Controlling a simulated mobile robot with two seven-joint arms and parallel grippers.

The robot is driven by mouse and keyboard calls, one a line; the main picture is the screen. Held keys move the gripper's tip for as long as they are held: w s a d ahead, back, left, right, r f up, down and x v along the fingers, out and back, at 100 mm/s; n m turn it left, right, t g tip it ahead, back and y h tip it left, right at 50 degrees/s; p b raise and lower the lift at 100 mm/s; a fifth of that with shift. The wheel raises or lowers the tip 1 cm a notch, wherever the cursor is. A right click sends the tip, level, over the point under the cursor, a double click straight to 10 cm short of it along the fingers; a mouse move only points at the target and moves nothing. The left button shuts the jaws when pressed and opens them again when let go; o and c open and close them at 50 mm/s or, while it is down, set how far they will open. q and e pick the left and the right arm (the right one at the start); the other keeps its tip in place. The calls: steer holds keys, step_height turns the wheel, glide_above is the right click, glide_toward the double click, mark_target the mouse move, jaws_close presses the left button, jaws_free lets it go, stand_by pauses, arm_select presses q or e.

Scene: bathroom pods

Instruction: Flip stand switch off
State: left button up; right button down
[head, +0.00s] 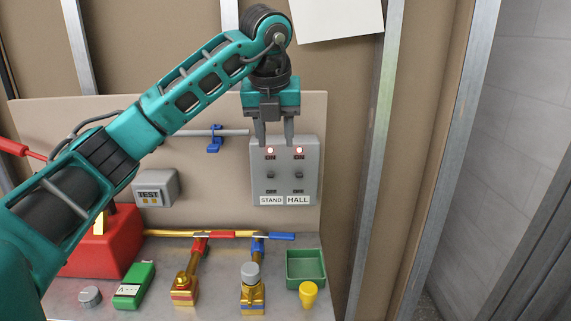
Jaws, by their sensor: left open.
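A grey switch panel (284,186) is mounted on the beige board. Its left switch (270,175) is labelled STAND and its right switch (299,175) is labelled HALL. Each has ON above and OFF below, and a red light glows above each. The lever positions are too small to tell surely. My left gripper (275,142) is open and points down at the panel's top edge, its fingers at or in front of that edge near the STAND light. Whether it touches the panel cannot be told. My right gripper is not in view.
A grey TEST box (156,188) is left of the panel. A blue-handled pipe valve (214,140) lies between them. Below, the bench holds a red case (100,248), a green device (134,286), brass valves (252,293), a green tray (305,283) and a yellow cup (308,295).

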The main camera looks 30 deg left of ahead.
mark_target(270, 176)
arm_select(q)
steer(key=shift+n+y, duration=0.3)
steer(key=shift+y, duration=0.1)
steer(key=x, duration=0.4)
steer(key=a+x, duration=0.1)
steer(key=x, duration=0.6)
steer(key=shift+w+a+f, duration=0.1)
steer(key=shift+w+a, duration=0.2)
steer(key=shift+a, duration=0.15)
steer(key=shift+c, duration=0.4)
jaws_close()
